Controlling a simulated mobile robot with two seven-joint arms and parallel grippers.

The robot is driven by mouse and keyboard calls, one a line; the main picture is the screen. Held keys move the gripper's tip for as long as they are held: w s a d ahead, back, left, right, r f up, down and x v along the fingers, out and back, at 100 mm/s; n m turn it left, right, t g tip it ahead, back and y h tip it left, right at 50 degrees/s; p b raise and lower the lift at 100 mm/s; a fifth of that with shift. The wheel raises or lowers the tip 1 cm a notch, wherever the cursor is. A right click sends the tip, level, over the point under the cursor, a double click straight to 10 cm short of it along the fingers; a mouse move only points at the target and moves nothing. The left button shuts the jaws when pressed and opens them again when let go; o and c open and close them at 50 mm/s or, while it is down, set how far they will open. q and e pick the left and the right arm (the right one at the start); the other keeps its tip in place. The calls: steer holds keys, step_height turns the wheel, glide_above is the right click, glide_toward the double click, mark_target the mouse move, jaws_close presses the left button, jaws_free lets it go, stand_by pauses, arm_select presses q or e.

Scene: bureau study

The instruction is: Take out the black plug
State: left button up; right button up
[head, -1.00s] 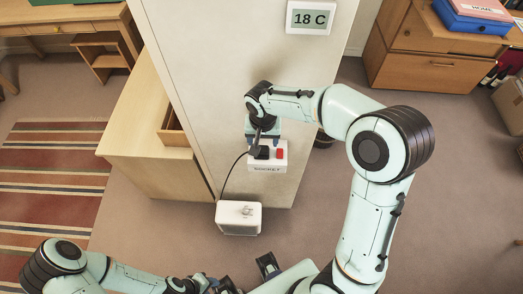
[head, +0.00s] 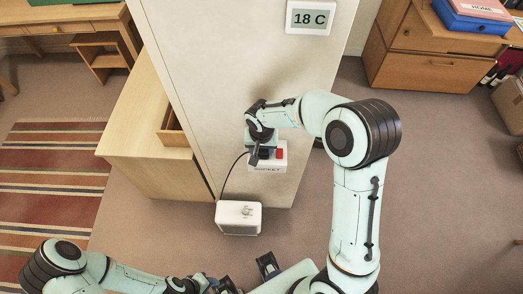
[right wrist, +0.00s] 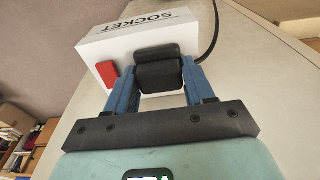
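The white socket box (head: 279,163), labelled SOCKET, is mounted low on the pale wall panel. It also shows in the right wrist view (right wrist: 106,50). The black plug (right wrist: 160,72) is at its face, beside a red switch (right wrist: 108,73). I see no clear gap between plug and socket. My right gripper (right wrist: 160,85) has its blue fingers on both sides of the plug, close against it. In the head view the right gripper (head: 264,150) partly hides the plug. My left gripper (head: 247,276) is open and empty at the bottom edge, partly cut off.
A black cord (head: 226,178) runs from the plug down to a white box-shaped device (head: 239,217) below. A wooden cabinet (head: 150,140) with a slightly open drawer stands left of the panel (head: 230,70). A display reading 18 C (head: 310,18) hangs above.

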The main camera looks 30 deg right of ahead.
steer(key=shift+r, duration=0.1)
arm_select(q)
steer(key=shift+w+r+p, duration=0.5)
steer(key=shift+r+p, duration=0.15)
steer(key=shift+r, duration=0.15)
steer(key=shift+w+r+p, duration=0.45)
steer(key=shift+r+p, duration=0.25)
steer(key=shift+r, duration=0.15)
steer(key=shift+w+r+p, duration=0.5)
steer(key=shift+r+p, duration=0.15)
steer(key=shift+r, duration=0.15)
arm_select(e)
step_height(320, 180, up, 23)
arm_select(q)
steer(key=shift+w+r, duration=0.1)
steer(key=shift+r, duration=0.05)
arm_select(e)
steer(key=shift+r, duration=0.15)
arm_select(q)
steer(key=shift+w+r+t+p, duration=0.3)
steer(key=shift+w+r+p, duration=0.7)
steer(key=shift+w+r, duration=0.15)
arm_select(e)
steer(key=shift+r, duration=1.6)
arm_select(q)
steer(key=shift+s, duration=0.1)
